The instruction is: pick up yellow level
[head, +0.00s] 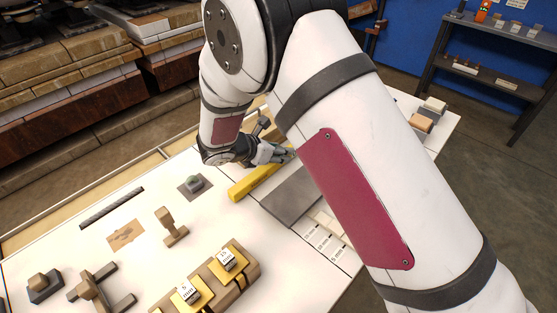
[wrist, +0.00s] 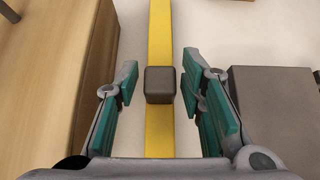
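The yellow level (head: 254,181) is a long yellow bar lying on the white table. In the wrist view the yellow level (wrist: 160,38) runs from top to bottom through the middle, with a dark grey block (wrist: 160,85) at its centre. My gripper (wrist: 160,90) is open, with one teal-padded finger on each side of the grey block and a gap on both sides. In the head view my gripper (head: 280,155) is at the level's far right end, and my arm hides part of that area.
A grey plate (head: 292,196) lies right of the level. A wooden holder (head: 238,273) with yellow tops stands in front. A wooden stamp-like piece (head: 171,228) and a dark pad with a green-grey object (head: 194,184) lie left. A wooden box (wrist: 88,75) stands close left in the wrist view.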

